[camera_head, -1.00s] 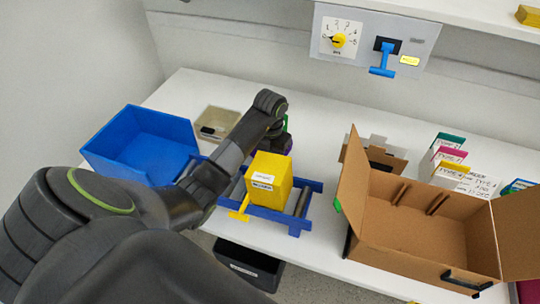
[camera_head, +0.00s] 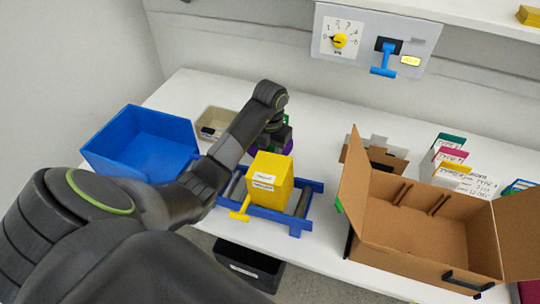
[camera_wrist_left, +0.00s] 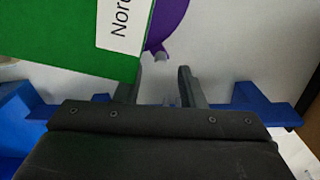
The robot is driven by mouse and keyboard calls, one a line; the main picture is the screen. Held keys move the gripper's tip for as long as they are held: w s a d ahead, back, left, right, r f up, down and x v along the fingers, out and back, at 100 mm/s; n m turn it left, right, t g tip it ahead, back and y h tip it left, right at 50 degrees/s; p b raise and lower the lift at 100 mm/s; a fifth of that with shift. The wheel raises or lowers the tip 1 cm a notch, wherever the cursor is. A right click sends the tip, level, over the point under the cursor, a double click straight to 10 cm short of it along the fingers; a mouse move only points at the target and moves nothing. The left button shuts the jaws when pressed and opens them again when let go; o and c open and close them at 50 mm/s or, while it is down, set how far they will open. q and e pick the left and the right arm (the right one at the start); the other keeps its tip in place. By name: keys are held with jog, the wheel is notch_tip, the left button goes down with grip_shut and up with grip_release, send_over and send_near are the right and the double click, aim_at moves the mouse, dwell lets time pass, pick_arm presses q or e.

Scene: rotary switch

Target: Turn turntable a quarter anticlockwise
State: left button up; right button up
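The purple turntable (camera_wrist_left: 168,22) shows in part at the top of the left wrist view, with a small grey peg on its edge. A green box (camera_wrist_left: 70,35) with a white label "Nor…" covers much of that view's upper left, apparently over the turntable. In the head view the turntable's purple edge (camera_head: 289,147) peeks out around my arm, which hides most of it. My left gripper (camera_wrist_left: 160,75) is open, with its fingers apart and nothing seen between them. The peg lies just beyond the gap. My right gripper is in neither view.
A yellow box (camera_head: 270,180) sits on a blue roller conveyor (camera_head: 308,186) in front of my arm. A blue bin (camera_head: 140,145) and a beige tray (camera_head: 214,122) stand left. An open cardboard box (camera_head: 420,225) is right. A switch panel (camera_head: 370,40) is on the wall.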

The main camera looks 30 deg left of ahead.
pick_arm(q)
notch_tip(320, 180, up, 15)
jog(key=p, duration=1.4)
jog(key=shift+f, duration=0.1)
jog(key=shift+c, duration=0.4)
